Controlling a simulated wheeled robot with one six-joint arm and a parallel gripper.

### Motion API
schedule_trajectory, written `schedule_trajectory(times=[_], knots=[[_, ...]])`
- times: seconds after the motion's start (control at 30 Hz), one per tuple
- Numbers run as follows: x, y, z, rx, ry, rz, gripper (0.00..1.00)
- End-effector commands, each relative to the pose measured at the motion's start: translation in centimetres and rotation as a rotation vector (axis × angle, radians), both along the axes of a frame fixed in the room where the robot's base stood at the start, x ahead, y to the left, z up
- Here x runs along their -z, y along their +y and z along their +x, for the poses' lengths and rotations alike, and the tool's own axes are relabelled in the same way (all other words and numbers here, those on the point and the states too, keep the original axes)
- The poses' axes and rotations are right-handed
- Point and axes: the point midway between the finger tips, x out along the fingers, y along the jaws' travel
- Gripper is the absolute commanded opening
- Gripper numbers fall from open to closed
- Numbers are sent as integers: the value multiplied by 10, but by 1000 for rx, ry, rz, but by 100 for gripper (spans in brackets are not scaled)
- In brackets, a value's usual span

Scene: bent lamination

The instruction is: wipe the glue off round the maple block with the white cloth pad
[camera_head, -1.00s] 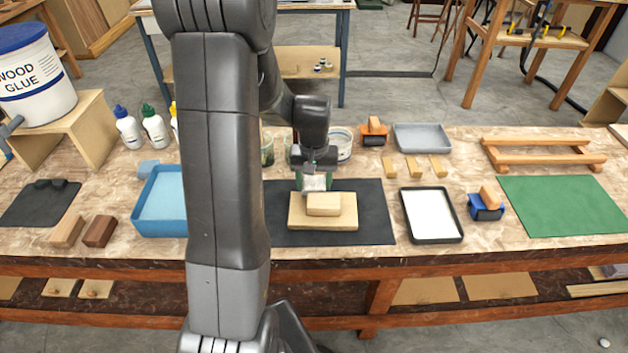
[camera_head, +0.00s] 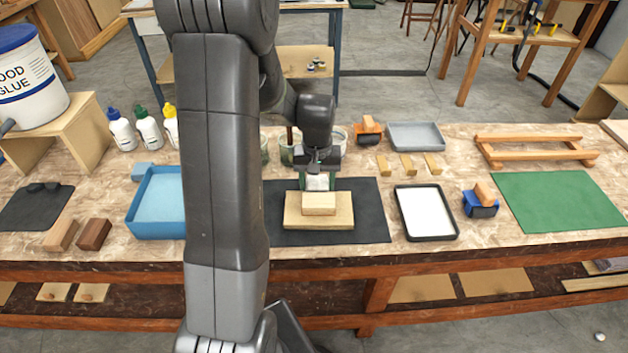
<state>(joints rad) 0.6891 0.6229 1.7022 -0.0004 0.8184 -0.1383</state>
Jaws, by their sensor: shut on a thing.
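The maple block (camera_head: 319,204) is a small pale block lying on a wider pale wooden board (camera_head: 318,223). The board lies on a black mat (camera_head: 375,207) in the middle of the bench. My gripper (camera_head: 317,178) is shut on the white cloth pad (camera_head: 317,183), right behind the block at its far side. The pad's lower edge is hidden by the block, so I cannot tell whether it touches the board. Any glue round the block is too small to see.
A blue tray (camera_head: 158,233) stands left of the mat, partly behind my arm. A black-rimmed white tray (camera_head: 426,213), a blue-based tool (camera_head: 480,201) and a green mat (camera_head: 557,202) are to the right. Cups (camera_head: 289,152) and small wood blocks (camera_head: 408,164) stand behind.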

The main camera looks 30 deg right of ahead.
Motion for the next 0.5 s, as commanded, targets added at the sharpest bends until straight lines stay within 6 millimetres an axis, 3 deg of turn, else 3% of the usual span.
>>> schedule_trajectory(times=[0.5], knots=[[2, -14, -9, 2, 1, 1, 37]])
